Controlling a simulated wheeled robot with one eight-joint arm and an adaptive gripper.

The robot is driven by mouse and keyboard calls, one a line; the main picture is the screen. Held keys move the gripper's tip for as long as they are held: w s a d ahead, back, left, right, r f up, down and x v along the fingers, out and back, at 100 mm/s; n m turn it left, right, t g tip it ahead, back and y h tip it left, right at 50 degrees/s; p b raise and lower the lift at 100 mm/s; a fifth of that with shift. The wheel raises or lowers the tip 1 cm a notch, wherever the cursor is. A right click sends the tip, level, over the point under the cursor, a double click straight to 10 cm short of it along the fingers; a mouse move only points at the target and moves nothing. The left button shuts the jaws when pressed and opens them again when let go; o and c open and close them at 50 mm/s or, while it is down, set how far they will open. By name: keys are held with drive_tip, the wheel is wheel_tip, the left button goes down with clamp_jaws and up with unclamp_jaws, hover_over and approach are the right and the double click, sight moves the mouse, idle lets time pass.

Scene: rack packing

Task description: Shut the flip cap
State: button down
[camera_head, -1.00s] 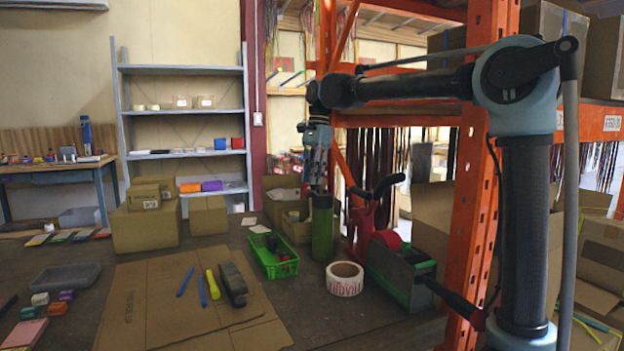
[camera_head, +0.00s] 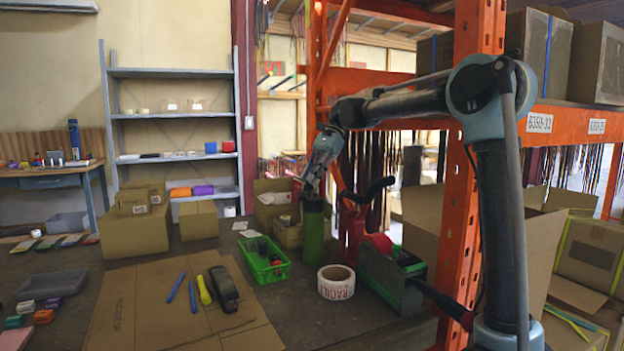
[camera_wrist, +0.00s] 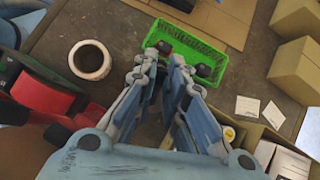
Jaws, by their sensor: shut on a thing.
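A green bottle (camera_head: 313,238) stands upright on the table in the head view, with its dark flip cap (camera_head: 312,201) at the top. My gripper (camera_head: 309,189) comes down at a tilt onto the bottle's top and is shut on the cap. The fingers hide much of the cap, so its lid angle cannot be told. In the wrist view my gripper (camera_wrist: 164,58) shows its two fingers close together, and the bottle cannot be made out there.
A green basket (camera_head: 264,262) stands left of the bottle, a tape roll (camera_head: 336,282) in front. A red and green tape dispenser (camera_head: 385,268) is close on the right. Cardboard boxes (camera_head: 289,233) stand behind. An orange rack post (camera_head: 466,200) rises at right.

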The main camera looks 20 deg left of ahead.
drive_tip(key=c, duration=1.6)
unclamp_jaws()
wheel_tip(320, 180, up, 10)
drive_tip(key=shift+w, duration=0.1)
